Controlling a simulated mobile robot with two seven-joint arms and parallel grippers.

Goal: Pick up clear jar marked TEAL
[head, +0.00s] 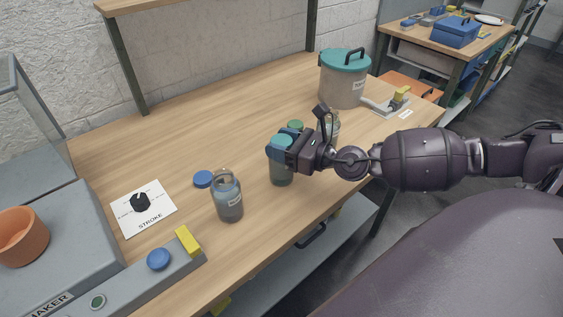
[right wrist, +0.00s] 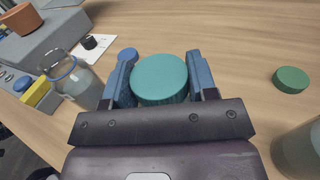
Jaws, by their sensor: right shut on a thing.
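The clear jar (head: 281,177) has a teal lid and stands on the wooden bench in the head view. Its label is not readable from here. My right gripper (head: 281,147) is shut on it near the lid, coming in from the right. In the right wrist view the teal lid (right wrist: 159,78) sits between the two blue fingers of the gripper (right wrist: 158,85). The jar's body below the lid is hidden there. My left gripper is not in view.
An open clear jar (head: 229,198) stands to the left, beside a loose blue lid (head: 203,179). Another jar (head: 331,123) and a green lid (head: 295,126) are close behind my right gripper. A large teal-lidded container (head: 342,86) stands at the back. The bench's left-back area is clear.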

